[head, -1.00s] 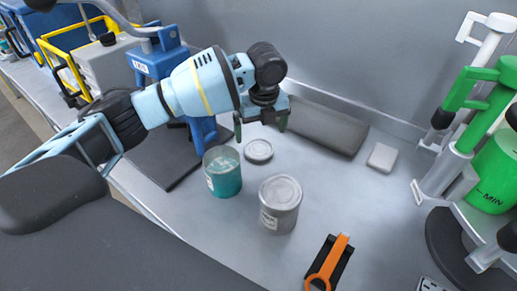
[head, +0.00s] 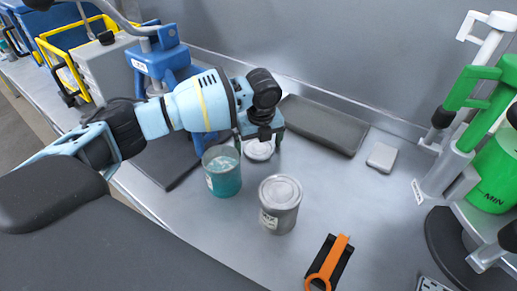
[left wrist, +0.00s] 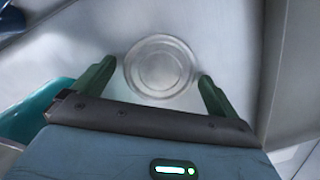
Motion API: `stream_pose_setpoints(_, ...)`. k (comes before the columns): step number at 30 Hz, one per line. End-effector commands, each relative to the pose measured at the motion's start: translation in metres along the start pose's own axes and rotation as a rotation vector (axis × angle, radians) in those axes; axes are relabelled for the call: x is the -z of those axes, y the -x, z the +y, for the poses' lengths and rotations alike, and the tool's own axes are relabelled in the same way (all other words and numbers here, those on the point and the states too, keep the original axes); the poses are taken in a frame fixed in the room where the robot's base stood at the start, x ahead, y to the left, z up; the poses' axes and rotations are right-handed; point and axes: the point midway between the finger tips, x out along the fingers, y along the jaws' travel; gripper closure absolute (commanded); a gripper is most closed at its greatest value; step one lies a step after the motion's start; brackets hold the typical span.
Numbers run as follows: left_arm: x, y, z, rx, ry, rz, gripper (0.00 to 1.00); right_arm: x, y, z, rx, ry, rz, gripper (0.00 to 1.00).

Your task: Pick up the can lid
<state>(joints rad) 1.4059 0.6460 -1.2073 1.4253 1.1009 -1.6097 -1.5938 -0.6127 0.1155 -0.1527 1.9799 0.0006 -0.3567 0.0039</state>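The can lid (head: 260,151) is a round, pale metal disc lying flat on the bench behind the open teal can (head: 221,172). It also shows in the left wrist view (left wrist: 160,67). My left gripper (head: 260,146) is over the lid, pointing down, and partly hides it in the head view. In the left wrist view its two green fingers (left wrist: 157,84) are spread wide, one on each side of the lid's near part. Whether they touch the lid's rim I cannot tell. My right gripper is not in view.
A closed grey can (head: 280,205) stands right of the teal can. An orange-and-black tool (head: 329,263) lies in front. A dark grey slab (head: 323,124) and small white block (head: 382,157) lie near the back wall. Blue (head: 160,60) and green (head: 478,130) machines flank the bench.

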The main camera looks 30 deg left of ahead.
Motion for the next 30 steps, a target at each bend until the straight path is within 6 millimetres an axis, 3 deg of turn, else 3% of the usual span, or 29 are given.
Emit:
stream_pose_setpoints(1,0.000,0.000,0.000,0.000,0.000,0.000,0.09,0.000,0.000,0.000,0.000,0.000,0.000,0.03)
stream_pose_setpoints(9,0.000,0.001,0.000,0.001,0.000,0.000,0.42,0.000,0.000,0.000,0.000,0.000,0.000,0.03)
stream_pose_setpoints(20,-0.001,0.009,-0.001,0.004,0.000,-0.001,0.42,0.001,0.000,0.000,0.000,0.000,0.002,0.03)
stream_pose_setpoints(30,-0.009,0.069,-0.001,0.005,0.000,-0.001,0.42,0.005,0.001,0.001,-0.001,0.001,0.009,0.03)
